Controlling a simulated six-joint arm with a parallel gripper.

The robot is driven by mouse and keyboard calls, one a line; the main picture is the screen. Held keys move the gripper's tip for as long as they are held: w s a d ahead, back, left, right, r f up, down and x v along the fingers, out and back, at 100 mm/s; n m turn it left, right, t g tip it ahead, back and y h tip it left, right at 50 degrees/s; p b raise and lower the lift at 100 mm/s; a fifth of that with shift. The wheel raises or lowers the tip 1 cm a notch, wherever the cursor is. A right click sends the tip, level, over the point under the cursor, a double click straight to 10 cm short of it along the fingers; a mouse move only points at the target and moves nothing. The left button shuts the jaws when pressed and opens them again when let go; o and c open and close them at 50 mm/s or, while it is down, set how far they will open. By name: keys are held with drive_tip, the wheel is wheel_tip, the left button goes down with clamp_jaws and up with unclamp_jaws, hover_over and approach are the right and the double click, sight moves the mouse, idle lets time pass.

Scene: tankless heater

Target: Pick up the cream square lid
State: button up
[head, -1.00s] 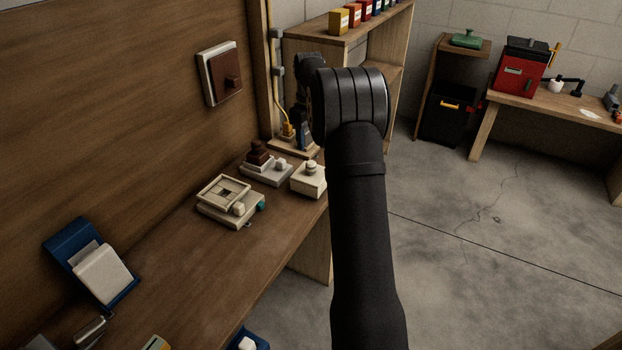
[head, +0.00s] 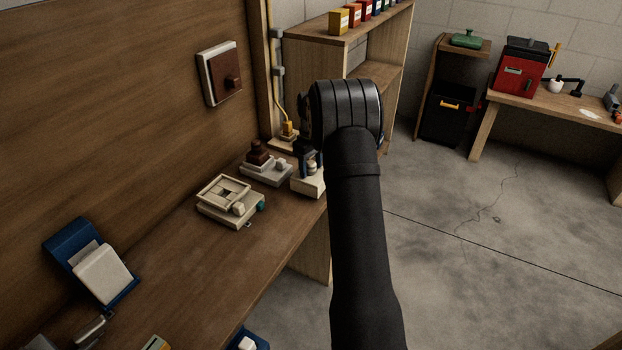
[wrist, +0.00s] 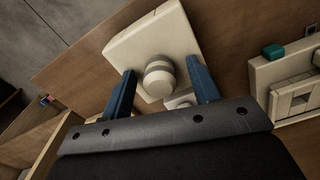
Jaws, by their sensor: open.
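The cream square lid (head: 310,187) lies at the far right end of the wooden bench, with its knob on top partly hidden by my gripper (head: 309,163). In the wrist view the lid (wrist: 152,38) shows as a flat cream slab with a round, grey-banded knob (wrist: 159,78). My gripper (wrist: 161,72) is open, with its blue fingers on either side of the knob in that view. Gaps show between the knob and both fingers. I cannot tell how far down the fingers reach.
A white base with a brown stepped piece (head: 262,166) stands close to the left of the lid. A cream framed box (head: 231,200) with a teal tab (wrist: 273,51) is nearby on the bench. A wooden shelf (head: 345,45) stands behind. The bench's right edge is close.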

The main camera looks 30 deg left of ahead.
clamp_jaws()
